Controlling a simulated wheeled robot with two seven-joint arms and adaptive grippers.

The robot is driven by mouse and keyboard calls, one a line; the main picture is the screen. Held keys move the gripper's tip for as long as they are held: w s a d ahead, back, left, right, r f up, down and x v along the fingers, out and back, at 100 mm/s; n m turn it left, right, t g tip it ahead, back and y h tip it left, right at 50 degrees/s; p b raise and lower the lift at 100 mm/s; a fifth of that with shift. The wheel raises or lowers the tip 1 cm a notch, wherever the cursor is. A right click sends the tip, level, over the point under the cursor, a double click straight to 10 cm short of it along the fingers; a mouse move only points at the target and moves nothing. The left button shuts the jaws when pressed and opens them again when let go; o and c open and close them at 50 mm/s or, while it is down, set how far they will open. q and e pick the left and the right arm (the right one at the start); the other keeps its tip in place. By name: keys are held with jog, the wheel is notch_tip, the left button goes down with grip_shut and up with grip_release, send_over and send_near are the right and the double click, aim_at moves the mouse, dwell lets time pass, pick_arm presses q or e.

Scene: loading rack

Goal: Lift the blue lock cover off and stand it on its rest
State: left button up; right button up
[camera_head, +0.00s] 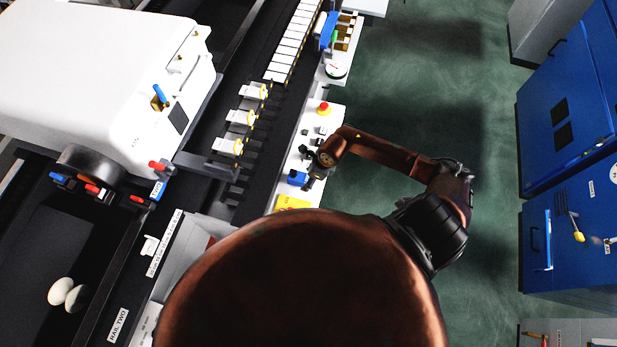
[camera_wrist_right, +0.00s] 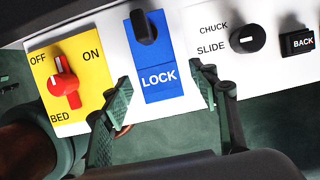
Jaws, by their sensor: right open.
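The blue LOCK piece (camera_wrist_right: 164,92) is on the white control panel in the right wrist view, with a black knob or handle (camera_wrist_right: 143,27) at its upper end. I cannot tell cover from backing plate. In the head view it is a small blue block (camera_head: 298,178) at the panel's near end. My right gripper (camera_wrist_right: 160,84) is open, with one green finger on each side of the lower LOCK end. I see no clear contact. In the head view my right gripper (camera_head: 309,183) is small and dark beside the blue block. The rest cannot be identified. My left gripper is out of view.
A yellow plate (camera_wrist_right: 93,68) with a red BED switch (camera_wrist_right: 63,82) lies left of the LOCK piece. A CHUCK/SLIDE knob (camera_wrist_right: 247,38) and a BACK button (camera_wrist_right: 298,42) are right. A red stop button (camera_head: 323,108) stands farther along. Green floor (camera_head: 420,100) is open.

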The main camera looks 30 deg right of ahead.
jog(key=shift+r, duration=0.2)
jog(key=v, duration=1.1)
jog(key=shift+r, duration=0.35)
